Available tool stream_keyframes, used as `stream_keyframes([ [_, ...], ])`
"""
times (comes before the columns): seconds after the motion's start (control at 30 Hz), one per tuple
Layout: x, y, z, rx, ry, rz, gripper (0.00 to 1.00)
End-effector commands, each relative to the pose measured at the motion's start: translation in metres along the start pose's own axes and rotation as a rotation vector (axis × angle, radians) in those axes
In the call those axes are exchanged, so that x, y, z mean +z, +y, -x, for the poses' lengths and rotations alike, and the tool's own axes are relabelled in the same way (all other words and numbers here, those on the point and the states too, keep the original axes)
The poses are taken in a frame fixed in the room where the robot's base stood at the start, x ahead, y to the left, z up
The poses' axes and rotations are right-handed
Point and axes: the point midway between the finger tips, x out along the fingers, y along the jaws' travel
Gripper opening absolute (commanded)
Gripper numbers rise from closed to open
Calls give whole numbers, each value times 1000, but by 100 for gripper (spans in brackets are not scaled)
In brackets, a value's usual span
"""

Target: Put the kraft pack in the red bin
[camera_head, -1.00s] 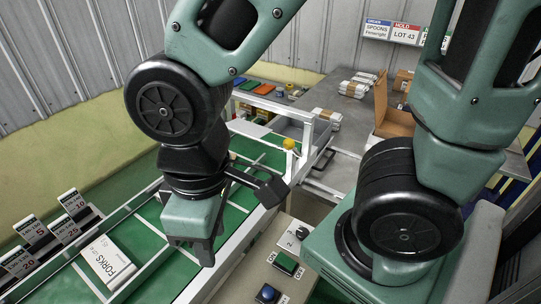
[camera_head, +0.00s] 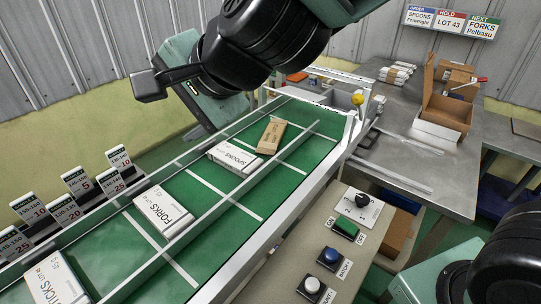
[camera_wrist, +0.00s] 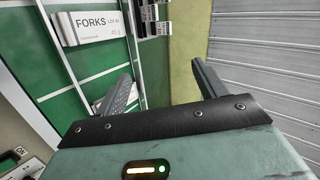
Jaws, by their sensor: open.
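The brown kraft pack (camera_head: 271,135) lies tilted on the green belt (camera_head: 240,200), toward its far end and right beside a white SPOONS pack (camera_head: 233,158). My gripper (camera_wrist: 162,88) is open and empty in the wrist view, its two fingers wide apart. In the head view my gripper's fingers are hidden behind my wrist, above the left side of the belt. An orange-red item (camera_head: 297,77) shows beyond the belt's far end, partly hidden; I cannot tell whether it is the red bin. The kraft pack is not clear in the wrist view.
White FORKS (camera_head: 163,214) and STICKS (camera_head: 54,280) packs lie nearer on the belt. Numbered cards (camera_head: 75,181) line its left side. A button panel (camera_head: 335,240) stands at the right. A steel table (camera_head: 415,160) holds an open carton (camera_head: 447,100).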

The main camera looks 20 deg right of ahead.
Motion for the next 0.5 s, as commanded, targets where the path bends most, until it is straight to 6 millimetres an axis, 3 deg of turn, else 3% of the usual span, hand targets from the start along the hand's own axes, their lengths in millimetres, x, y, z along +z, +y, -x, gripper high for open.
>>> stream_keyframes([
  [0.03,-19,-7,-21,-91,84,-225,71],
  [0.1,-50,-23,-30,-213,197,-552,71],
  [0.2,-95,-24,-34,-376,355,-1022,71],
  [0.33,-138,6,-31,-552,562,-1580,71],
  [0.5,-153,56,-24,-696,811,-2083,71],
])
